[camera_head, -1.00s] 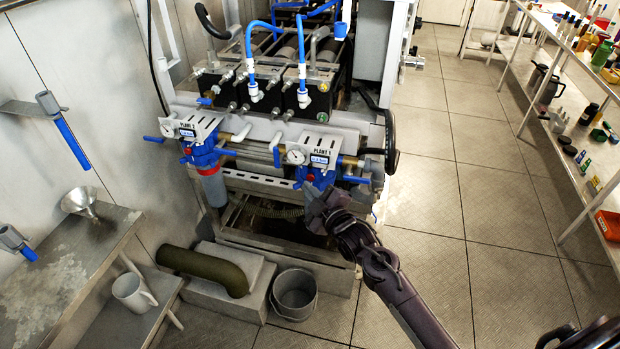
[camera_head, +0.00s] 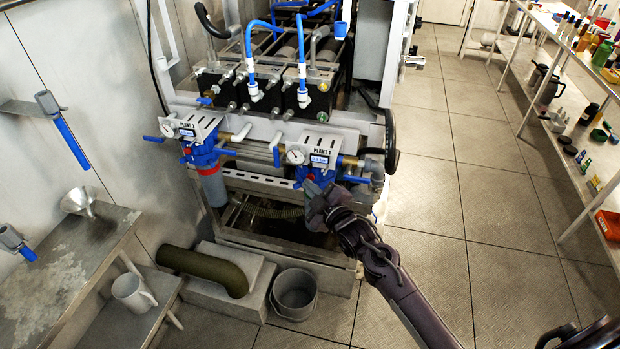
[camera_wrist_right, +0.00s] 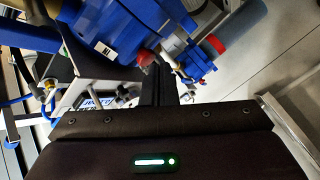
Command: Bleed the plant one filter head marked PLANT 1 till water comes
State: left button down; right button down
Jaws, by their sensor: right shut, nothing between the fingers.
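The PLANT 1 filter head (camera_head: 320,173) is blue, below a white plate marked PLANT 1 (camera_head: 327,147) with a round gauge (camera_head: 296,155). My right gripper (camera_head: 314,190) is shut and empty, just below and in front of this head, and covers its lower part. In the right wrist view, the shut fingers (camera_wrist_right: 160,84) reach up close to a small red knob (camera_wrist_right: 145,57) under a large blue body (camera_wrist_right: 105,30). I cannot tell whether they touch the knob. No water shows at the head. My left gripper is out of view.
A grey bucket (camera_head: 294,294) stands on the floor below, beside a green hose (camera_head: 205,270) on a block.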

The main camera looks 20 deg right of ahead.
jog(key=shift+w+d, duration=0.3)
jog(key=shift+w, duration=0.1)
dwell(1.7)
jog(key=shift+s, duration=0.1)
jog(key=shift+s+a+p, duration=0.3)
jog(key=shift+s+a, duration=0.2)
jog(key=shift+s, duration=0.15)
jog(key=s+a, duration=0.1)
jog(key=s+a+p, duration=0.1)
jog(key=s+p, duration=0.1)
jog(key=s, duration=0.1)
jog(key=shift+s+a, duration=0.1)
jog(key=shift+a, duration=0.3)
dwell(0.3)
